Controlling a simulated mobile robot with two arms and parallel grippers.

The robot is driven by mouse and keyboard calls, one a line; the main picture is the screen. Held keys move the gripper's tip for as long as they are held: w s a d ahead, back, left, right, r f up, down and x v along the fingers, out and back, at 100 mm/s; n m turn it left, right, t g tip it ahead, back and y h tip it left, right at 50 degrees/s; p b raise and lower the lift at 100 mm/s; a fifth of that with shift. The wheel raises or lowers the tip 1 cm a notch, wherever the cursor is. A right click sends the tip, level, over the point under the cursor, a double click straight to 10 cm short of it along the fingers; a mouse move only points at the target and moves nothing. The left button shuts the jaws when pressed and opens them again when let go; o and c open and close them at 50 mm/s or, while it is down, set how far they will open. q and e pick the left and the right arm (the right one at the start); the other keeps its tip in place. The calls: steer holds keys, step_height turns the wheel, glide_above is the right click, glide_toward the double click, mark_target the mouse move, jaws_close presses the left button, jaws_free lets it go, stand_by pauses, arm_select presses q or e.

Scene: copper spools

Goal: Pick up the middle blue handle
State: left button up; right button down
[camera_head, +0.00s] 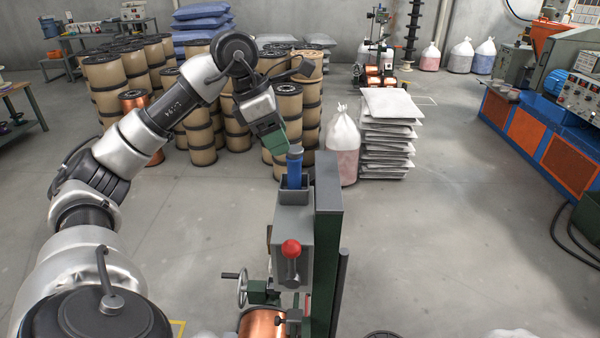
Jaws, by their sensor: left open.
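A blue handle (294,172) with a grey top stands upright out of a grey open-topped holder (293,212), on the left side of a dark green machine post (327,210). It is the only blue handle I can make out. My left gripper (279,143) is open and reaches down from the upper left. Its greenish fingers are just above and left of the handle's top, and they overlap it closely in the picture. I cannot tell whether they touch it. The handle's lower end is hidden inside the holder. My right gripper is not in view.
A lever with a red knob (291,249) sits below the holder, with a handwheel (242,287) and copper spool (262,325) lower down. Tan drums (105,85) stand behind my left arm. White sacks (388,135) are stacked behind the post. The floor to the right is clear.

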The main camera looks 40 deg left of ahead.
mark_target(289, 156)
arm_select(q)
steer(key=x, duration=0.3)
steer(key=p+x, duration=0.1)
steer(key=x, duration=0.3)
steer(key=shift+w+d+f, duration=0.1)
steer(key=shift+f, duration=0.05)
steer(key=shift+w+f, duration=0.1)
steer(key=shift+f, duration=0.3)
steer(key=shift+d, duration=0.1)
steer(key=c, duration=1)
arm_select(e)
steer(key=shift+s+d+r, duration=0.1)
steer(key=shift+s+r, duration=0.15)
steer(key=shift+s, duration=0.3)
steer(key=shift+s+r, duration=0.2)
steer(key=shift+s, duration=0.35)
